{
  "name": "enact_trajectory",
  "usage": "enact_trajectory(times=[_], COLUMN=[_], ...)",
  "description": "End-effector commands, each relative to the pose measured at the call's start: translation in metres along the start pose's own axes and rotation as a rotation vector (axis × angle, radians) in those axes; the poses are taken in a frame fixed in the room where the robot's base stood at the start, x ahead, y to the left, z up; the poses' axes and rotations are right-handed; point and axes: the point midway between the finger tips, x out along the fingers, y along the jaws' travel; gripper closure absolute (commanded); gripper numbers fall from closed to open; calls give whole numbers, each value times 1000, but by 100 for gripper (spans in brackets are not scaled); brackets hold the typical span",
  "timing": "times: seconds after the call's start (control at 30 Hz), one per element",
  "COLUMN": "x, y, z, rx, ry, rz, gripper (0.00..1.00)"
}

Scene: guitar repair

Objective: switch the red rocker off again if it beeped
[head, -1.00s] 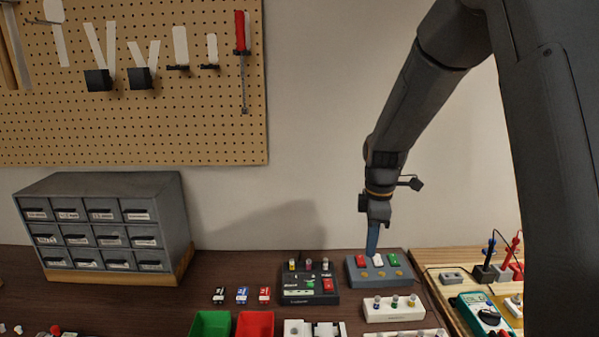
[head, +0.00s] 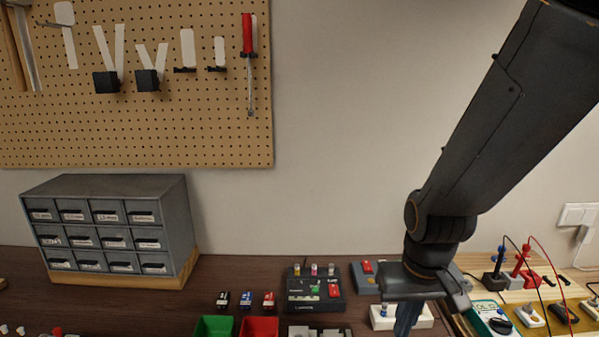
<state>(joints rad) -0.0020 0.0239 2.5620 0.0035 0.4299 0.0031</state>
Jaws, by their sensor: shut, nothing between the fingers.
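The grey switch box (head: 362,279) stands at the back of the bench, and most of it is hidden behind my arm. Its red rocker (head: 367,266) shows at the box's left end. I cannot tell which way the rocker is tipped. The white and green rockers are hidden now. My gripper (head: 404,329) is shut and empty, pointing down in front of and to the right of the red rocker, apart from it. It is over the white block (head: 383,318) with small knobs and covers part of it. Its tips are near the lower picture edge.
A black box (head: 315,290) with a red button stands left of the switch box. Green (head: 214,327) and red (head: 258,328) bins are at the front. A teal multimeter (head: 492,319) and its leads are at the right. A drawer cabinet (head: 112,230) stands at the left.

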Motion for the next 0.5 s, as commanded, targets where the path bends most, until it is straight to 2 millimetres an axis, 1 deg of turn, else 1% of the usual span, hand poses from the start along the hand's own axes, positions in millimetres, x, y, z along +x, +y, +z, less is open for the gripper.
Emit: enact_trajectory(times=[0.1,0.17,0.27,0.37,0.4,0.47,0.5], x=[0,0,1,0,-1,-4,-7], y=[0,0,0,1,1,1,1], z=[-1,-6,-25,-61,-79,-107,-126], rx=[-1,-2,-2,-3,-3,-3,-4], ry=[0,3,14,37,46,64,76], rz=[0,0,0,0,0,0,0], gripper=[100,100,100,100,100,100,100])
